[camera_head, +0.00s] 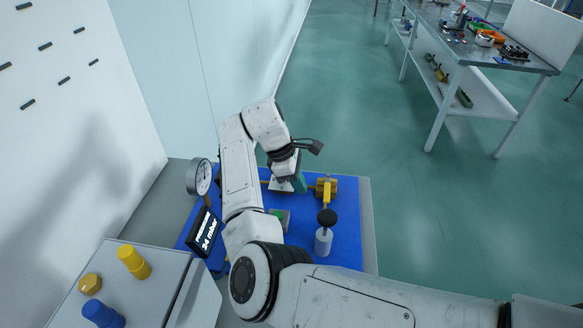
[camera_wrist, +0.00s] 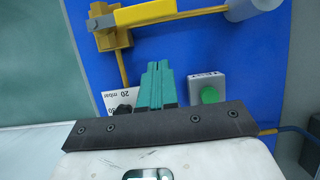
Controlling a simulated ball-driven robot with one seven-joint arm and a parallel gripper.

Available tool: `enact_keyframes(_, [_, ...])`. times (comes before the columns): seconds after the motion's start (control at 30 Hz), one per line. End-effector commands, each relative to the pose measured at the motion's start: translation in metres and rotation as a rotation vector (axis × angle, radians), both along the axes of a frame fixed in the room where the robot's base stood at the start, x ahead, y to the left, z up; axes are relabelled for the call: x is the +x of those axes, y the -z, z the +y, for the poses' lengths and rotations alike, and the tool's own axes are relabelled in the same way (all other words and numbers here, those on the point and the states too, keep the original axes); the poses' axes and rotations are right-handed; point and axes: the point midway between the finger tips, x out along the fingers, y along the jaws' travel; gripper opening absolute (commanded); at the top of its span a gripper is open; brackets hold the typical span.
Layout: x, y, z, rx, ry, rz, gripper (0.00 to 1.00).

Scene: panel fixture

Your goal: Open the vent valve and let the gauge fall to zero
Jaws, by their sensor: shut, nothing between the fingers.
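The brass valve (camera_head: 327,186) with a yellow lever (camera_head: 326,200) stands on the blue panel, right of my gripper. In the wrist view the lever (camera_wrist: 146,12) extends right from the brass valve body (camera_wrist: 114,40). My gripper (camera_head: 300,183) has teal fingers. They are shut and empty in the wrist view (camera_wrist: 156,78), apart in the picture from the lever. The round gauge (camera_head: 203,178) is at the panel's left; its needle is too small to read. The pressure display (camera_head: 205,232) reads 34 mbar.
A green button (camera_wrist: 209,95) on a grey box is beside my fingers. A white card marked 20 mbar (camera_wrist: 115,97) is partly hidden. A cabinet with yellow and blue knobs (camera_head: 134,262) is at lower left. A workbench (camera_head: 470,50) stands far off.

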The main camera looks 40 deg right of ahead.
Motion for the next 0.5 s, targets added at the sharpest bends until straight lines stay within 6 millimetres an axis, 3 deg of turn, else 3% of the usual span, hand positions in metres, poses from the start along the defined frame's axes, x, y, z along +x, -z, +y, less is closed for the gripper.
enact_keyframes(0.2, [-0.023, -0.001, -0.018, 0.0, 0.001, 0.0, 0.0])
enact_keyframes(0.5, [-0.032, 0.0, -0.024, 0.0, -0.001, 0.0, 0.0])
